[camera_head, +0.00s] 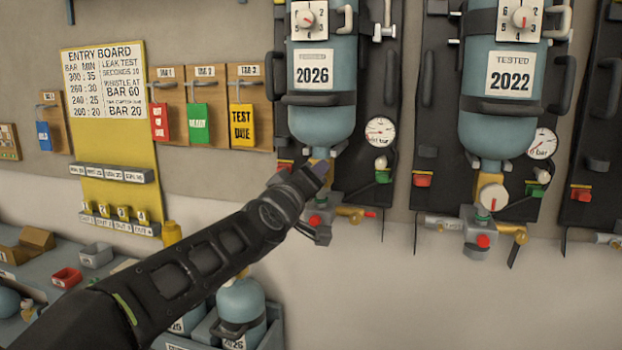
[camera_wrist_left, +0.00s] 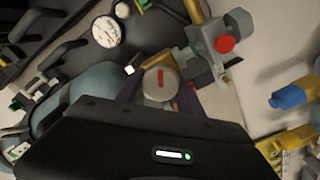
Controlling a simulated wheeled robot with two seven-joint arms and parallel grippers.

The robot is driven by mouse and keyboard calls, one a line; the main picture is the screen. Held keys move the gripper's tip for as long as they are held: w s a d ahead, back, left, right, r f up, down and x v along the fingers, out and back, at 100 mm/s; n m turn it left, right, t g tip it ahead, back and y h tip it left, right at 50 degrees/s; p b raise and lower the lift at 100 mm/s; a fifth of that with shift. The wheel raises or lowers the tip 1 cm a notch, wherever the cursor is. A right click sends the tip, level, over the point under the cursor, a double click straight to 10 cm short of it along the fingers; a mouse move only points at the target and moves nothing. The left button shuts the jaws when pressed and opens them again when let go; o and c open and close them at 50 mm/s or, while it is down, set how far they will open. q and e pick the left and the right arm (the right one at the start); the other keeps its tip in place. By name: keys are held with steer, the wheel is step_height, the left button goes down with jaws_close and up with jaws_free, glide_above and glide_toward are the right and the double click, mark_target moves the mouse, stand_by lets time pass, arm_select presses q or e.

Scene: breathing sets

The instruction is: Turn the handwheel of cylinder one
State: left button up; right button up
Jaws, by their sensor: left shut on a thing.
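A blue-grey cylinder (camera_head: 321,114) labelled 2026 hangs valve-down on a dark back plate; it also shows in the left wrist view (camera_wrist_left: 88,88). My left gripper (camera_head: 316,174) is at the valve below its neck. In the left wrist view the round grey handwheel (camera_wrist_left: 160,86) with a red line lies between the fingers of my left gripper (camera_wrist_left: 163,100), which is shut on it. In the head view the gripper hides the handwheel. The valve block with a red knob (camera_head: 315,220) is just below; the red knob also shows in the wrist view (camera_wrist_left: 225,44). My right gripper is not in view.
A second cylinder (camera_head: 496,125) labelled 2022 hangs to the right, its handwheel (camera_head: 493,197) visible. A pressure gauge (camera_head: 380,131) sits close to the right of the gripper. Tag boards and a yellow entry board (camera_head: 108,180) are left. A bench with bins (camera_head: 97,255) is lower left.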

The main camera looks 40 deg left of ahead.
arm_select(q)
steer(key=o, duration=1.4)
steer(key=b+v, duration=0.1)
steer(key=v, duration=0.6)
steer(key=shift+s, duration=0.4)
steer(key=shift+d, duration=0.1)
stand_by(0.8)
